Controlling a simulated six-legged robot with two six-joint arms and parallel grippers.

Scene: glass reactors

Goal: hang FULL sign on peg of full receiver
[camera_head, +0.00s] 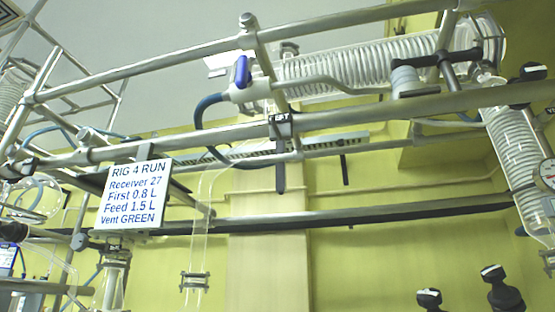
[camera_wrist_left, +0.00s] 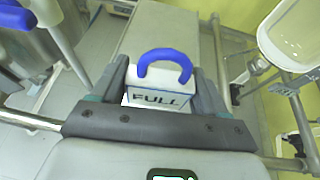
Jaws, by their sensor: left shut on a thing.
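The FULL sign (camera_wrist_left: 158,98) shows in the left wrist view as a white block with dark letters and a blue hook-like loop (camera_wrist_left: 165,56) on top. My left gripper (camera_wrist_left: 162,88) is shut on it, with one dark finger on each side. The head view does not show the FULL sign or either gripper. No peg or receiver can be made out with certainty in either view.
In the head view, a white card reading RIG 4 RUN, Receiver 27 (camera_head: 136,196) hangs on a metal pipe frame (camera_head: 300,122). Coiled glass condensers (camera_head: 350,68) are mounted above. In the wrist view, metal posts (camera_wrist_left: 222,65) and a white-rimmed clear vessel (camera_wrist_left: 293,35) stand at right.

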